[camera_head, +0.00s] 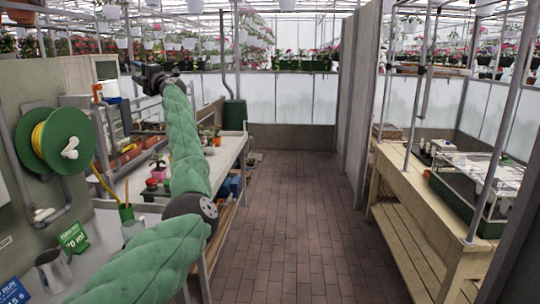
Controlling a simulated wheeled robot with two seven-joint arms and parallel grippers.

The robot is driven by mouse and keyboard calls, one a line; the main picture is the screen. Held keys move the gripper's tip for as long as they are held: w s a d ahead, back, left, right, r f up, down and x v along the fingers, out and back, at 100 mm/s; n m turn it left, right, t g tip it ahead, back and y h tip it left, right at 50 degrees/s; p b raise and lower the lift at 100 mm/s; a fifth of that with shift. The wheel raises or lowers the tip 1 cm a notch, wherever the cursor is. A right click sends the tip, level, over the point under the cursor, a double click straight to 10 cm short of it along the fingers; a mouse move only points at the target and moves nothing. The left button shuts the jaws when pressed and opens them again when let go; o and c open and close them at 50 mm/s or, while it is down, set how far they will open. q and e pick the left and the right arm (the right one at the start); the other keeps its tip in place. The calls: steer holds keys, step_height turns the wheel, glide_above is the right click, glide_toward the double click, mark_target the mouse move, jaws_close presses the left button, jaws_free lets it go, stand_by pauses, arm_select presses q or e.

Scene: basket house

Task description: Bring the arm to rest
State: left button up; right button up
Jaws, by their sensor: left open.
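My left arm (185,150), in a green padded sleeve, comes in from the bottom left, bends at a dark round joint, and rises. My left gripper (148,77) is at its top end, dark and small against the shelving behind. It is open, with nothing seen between its fingers. It is raised well above the left bench (140,187) and appears clear of the things on it. My right gripper is not in view.
A green hose reel (62,140) is on the left wall. A metal pitcher (53,270) and a cup with sticks (130,225) stand on the near left counter. Potted plants are on the bench. The brick aisle (290,215) is clear. A wooden table (440,220) stands at right.

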arm_select(q)
steer(key=s+d+r+m+t+h, duration=0.25)
steer(key=r+m+t+h, duration=0.25)
steer(key=r+m+t, duration=0.3)
steer(key=s+d+r+m+t+h, duration=0.2)
steer(key=d+r+m+t+h, duration=0.25)
steer(key=r+m+t, duration=0.35)
steer(key=s+d+r+m+g+h, duration=0.1)
steer(key=s+d+r+m+h, duration=0.3)
steer(key=s+m+h, duration=0.55)
steer(key=s+d+f+m+g+h, duration=0.15)
steer(key=s+d+f+g, duration=0.5)
steer(key=f, duration=1.25)
steer(key=s+d+f+m+g, duration=0.3)
steer(key=s+f, duration=0.6)
steer(key=f, duration=0.9)
steer(key=s+d+f+m+g, duration=0.35)
steer(key=s+d+f, duration=0.4)
steer(key=f, duration=1.15)
steer(key=s+d+f+g, duration=0.3)
steer(key=s+f, duration=0.9)
steer(key=f, duration=0.1)
steer(key=s+d+f+g, duration=0.2)
steer(key=s+d+f, duration=0.1)
steer(key=s+f, duration=0.95)
steer(key=s+f+g, duration=0.5)
steer(key=s+f, duration=1)
steer(key=s, duration=0.3)
steer(key=shift+s+m, duration=0.4)
steer(key=shift+m, duration=0.05)
